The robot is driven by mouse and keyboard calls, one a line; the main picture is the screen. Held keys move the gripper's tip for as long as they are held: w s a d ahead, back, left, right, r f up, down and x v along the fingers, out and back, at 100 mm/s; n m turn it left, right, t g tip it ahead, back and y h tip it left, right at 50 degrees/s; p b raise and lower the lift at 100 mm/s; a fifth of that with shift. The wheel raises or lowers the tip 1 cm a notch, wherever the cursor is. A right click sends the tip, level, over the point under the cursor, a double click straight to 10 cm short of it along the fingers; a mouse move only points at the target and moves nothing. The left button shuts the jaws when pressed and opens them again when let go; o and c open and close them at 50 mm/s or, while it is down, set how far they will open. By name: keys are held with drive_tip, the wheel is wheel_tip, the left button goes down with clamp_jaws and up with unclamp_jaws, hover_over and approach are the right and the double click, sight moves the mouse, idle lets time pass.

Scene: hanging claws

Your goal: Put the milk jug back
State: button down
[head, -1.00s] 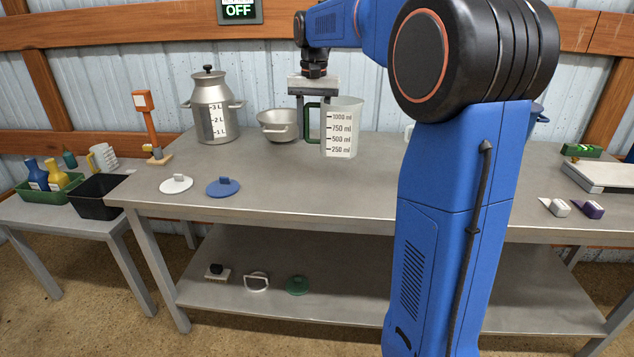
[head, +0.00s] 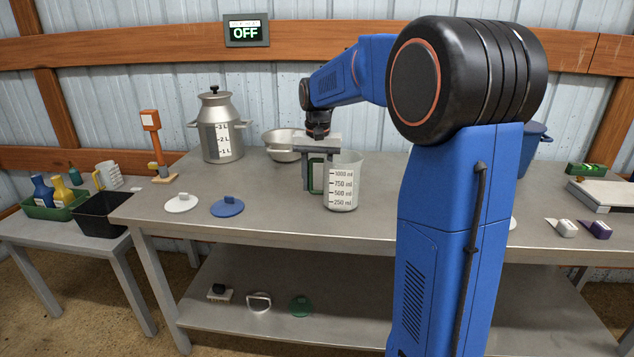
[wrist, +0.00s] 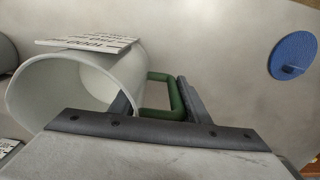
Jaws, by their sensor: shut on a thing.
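The milk jug (head: 342,184) is a pale, clear-sided measuring jug with black millilitre marks and a green handle. It is upright near the middle of the long metal table. My gripper (head: 315,176) is shut on its green handle, at the left side of the jug in the head view. In the wrist view, the jug's open mouth and pale wall (wrist: 75,85) show at left, and the green handle (wrist: 163,77) lies between my two fingers (wrist: 162,105). I cannot tell whether the jug's base touches the table top.
A steel can (head: 221,130) and a metal bowl (head: 283,144) stand behind. White (head: 181,204) and blue (head: 227,207) lids lie at left front. An orange-topped stand (head: 154,145) is at left. A side table bears a black bin (head: 100,215) and another jug (head: 109,175).

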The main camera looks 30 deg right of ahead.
drive_tip(key=shift+f, duration=0.1)
drive_tip(key=c, duration=1)
unclamp_jaws()
wheel_tip(320, 180, up, 12)
drive_tip(key=shift+r, duration=0.1)
drive_tip(key=shift+s, duration=0.1)
